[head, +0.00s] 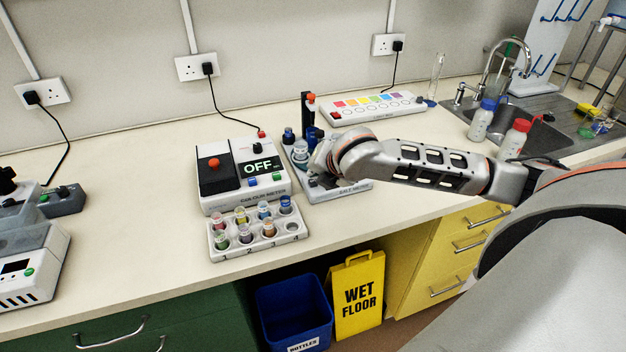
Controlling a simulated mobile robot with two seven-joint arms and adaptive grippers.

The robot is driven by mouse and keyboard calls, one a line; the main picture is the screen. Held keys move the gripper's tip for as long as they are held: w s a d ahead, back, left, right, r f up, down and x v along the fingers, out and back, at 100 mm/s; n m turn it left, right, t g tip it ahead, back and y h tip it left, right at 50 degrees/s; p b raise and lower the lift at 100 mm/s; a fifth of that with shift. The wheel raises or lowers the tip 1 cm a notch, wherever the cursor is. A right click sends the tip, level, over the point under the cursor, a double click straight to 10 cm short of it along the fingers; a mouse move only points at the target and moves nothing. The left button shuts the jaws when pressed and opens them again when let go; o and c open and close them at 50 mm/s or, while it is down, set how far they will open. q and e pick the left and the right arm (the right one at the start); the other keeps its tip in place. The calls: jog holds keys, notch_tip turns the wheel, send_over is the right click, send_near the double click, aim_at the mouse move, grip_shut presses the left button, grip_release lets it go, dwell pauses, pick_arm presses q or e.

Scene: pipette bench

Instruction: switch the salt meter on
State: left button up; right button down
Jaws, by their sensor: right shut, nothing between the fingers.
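The salt meter (350,188) is a pale unit on the bench, right of the colour meter, with its name on the front edge. A dark upright part with a red top (308,98) and blue-capped items stand at its back. My right arm reaches in from the right and covers much of the meter's top. My right gripper (317,165) is over the meter, shut and empty, its fingertips small and hard to make out. I cannot tell whether it touches the meter. The meter's switch and any display are hidden or too small to tell. My left gripper is out of view.
The colour meter (230,198) reads OFF, with a rack of coloured vials (222,253) in front. A colour-strip box (346,114) lies behind my arm. Bottles (481,120) stand by the sink at right. Bare bench (140,190) lies left of the colour meter.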

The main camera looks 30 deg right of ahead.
jog(key=shift+f, duration=0.5)
dwell(0.6)
jog(key=shift+r, duration=0.95)
jog(key=shift+r, duration=0.1)
jog(key=shift+r, duration=0.7)
notch_tip(320, 180, up, 4)
jog(key=shift+r, duration=0.2)
